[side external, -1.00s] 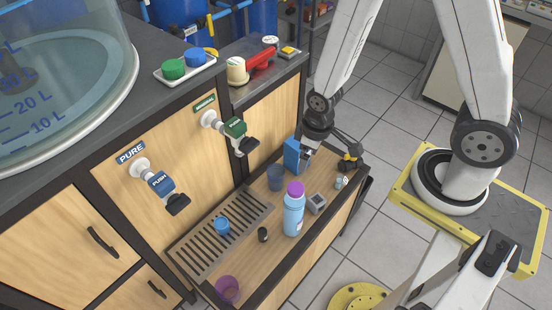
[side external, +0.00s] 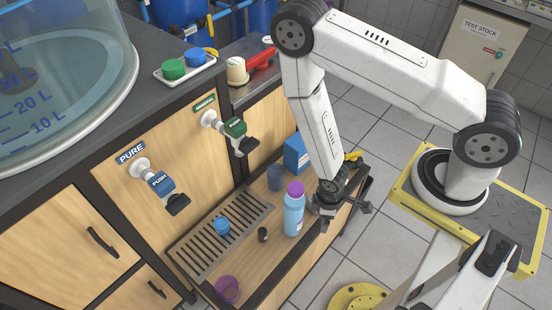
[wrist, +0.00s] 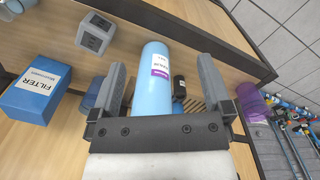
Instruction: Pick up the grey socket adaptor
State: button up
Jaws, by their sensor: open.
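The grey socket adaptor appears to be the grey block (wrist: 95,33) with darker marked faces at the upper left of the wrist view. It sits on the wooden shelf, outside my fingers. In the side view my arm and gripper mostly cover its place. My gripper (wrist: 160,90) is open and empty, its two grey fingers wide apart. In the side view, my gripper (side external: 343,214) hangs over the right part of the shelf, just right of the blue bottle (side external: 293,213). In the wrist view, the bottle (wrist: 153,75) shows between the fingers; its exact distance is unclear.
A blue filter box (wrist: 38,88) stands at the left of the wrist view. A blue cup (side external: 275,177), a small black item (side external: 263,234), a blue cap (side external: 222,226) and a purple cup (side external: 228,289) are also around the shelf.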

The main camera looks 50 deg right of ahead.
jog(key=d+f+m+t, duration=0.1)
jog(key=f+t, duration=0.1)
jog(key=f, duration=0.1)
jog(key=w+f+m+t, duration=0.1)
jog(key=f, duration=0.2)
jog(key=d+f+m+t, duration=0.1)
jog(key=f+m+t, duration=0.1)
jog(key=f, duration=0.2)
jog(key=shift+w+d+t+h, duration=0.25)
jog(key=shift+d+t+h, duration=0.05)
jog(key=shift+d+h, duration=0.1)
jog(key=shift+w+d+f+m+t, duration=0.1)
jog(key=shift+d+f+m+t, duration=0.4)
jog(key=shift+t, duration=0.2)
jog(key=shift+d+f+m+t+h, duration=0.3)
jog(key=shift+d+m+t+h, duration=0.3)
jog(key=shift+t, duration=0.5)
jog(key=shift+s+d+r+m+t+h, duration=0.25)
jog(key=shift+d+m+t, duration=0.35)
jog(key=shift+t, duration=0.4)
jog(key=shift+s+d+r+m+t+h, duration=0.15)
jog(key=shift+s+d+r+m+t, duration=0.2)
jog(key=shift+m+t, duration=0.5)
jog(key=shift+w+d, duration=0.1)
jog(key=shift+w, duration=0.05)
jog(key=shift+x, duration=1.25)
jog(key=shift+x, duration=2.55)
